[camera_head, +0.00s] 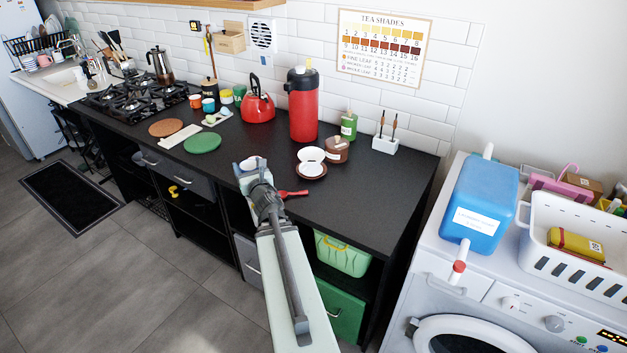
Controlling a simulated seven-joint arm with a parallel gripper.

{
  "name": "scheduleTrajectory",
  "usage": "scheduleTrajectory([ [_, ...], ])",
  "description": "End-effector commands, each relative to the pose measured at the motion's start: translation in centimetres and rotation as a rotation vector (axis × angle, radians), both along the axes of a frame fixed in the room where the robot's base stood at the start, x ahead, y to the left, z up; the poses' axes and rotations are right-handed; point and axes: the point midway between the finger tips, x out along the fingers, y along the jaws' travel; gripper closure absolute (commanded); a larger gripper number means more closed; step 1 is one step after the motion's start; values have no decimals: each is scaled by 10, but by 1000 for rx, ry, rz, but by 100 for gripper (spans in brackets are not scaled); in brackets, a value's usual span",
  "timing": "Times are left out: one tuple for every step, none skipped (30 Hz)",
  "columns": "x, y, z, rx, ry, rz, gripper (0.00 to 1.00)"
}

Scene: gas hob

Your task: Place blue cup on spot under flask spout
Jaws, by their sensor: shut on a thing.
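A small blue cup (208,105) stands beside an orange cup at the back left, near the hob. My gripper (250,167) is over the front part of the counter, left of and nearer than the flask. It is shut on a small pale bluish-white thing, mostly hidden by the gripper, so I cannot tell what it is. The flask's spout and the spot under it are too small to make out.
A red kettle (257,103) stands left of the flask. A brown saucer (312,173) with white crockery, a brown jar (335,149) and a green bottle (349,125) stand in front and right. A red spoon (294,193) lies beside my gripper. The counter's right front is clear.

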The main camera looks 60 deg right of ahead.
Motion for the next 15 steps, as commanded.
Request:
scheduleTrajectory([
  [-12,-16,4,-3,-1,-25,72],
  [-18,-24,6,-3,-2,-37,72],
  [-26,-34,8,-4,-2,-53,72],
  [-33,-42,10,-3,-2,-66,72],
  [-39,-49,12,-5,-2,-78,72],
  [-48,-59,14,-4,-3,-94,72],
  [-54,-66,16,-5,-2,-106,72],
  [-61,-73,17,-5,-3,-118,72],
  [-70,-83,20,-6,-4,-133,72],
  [-77,-90,22,-7,-3,-145,72],
  [-84,-97,24,-7,-4,-156,72],
  [-93,-106,26,-9,-3,-171,72],
  [-100,-112,28,-7,-5,-181,72],
  [-108,-119,30,-9,-4,-192,72],
  [-117,-128,32,-9,-4,-206,72],
])
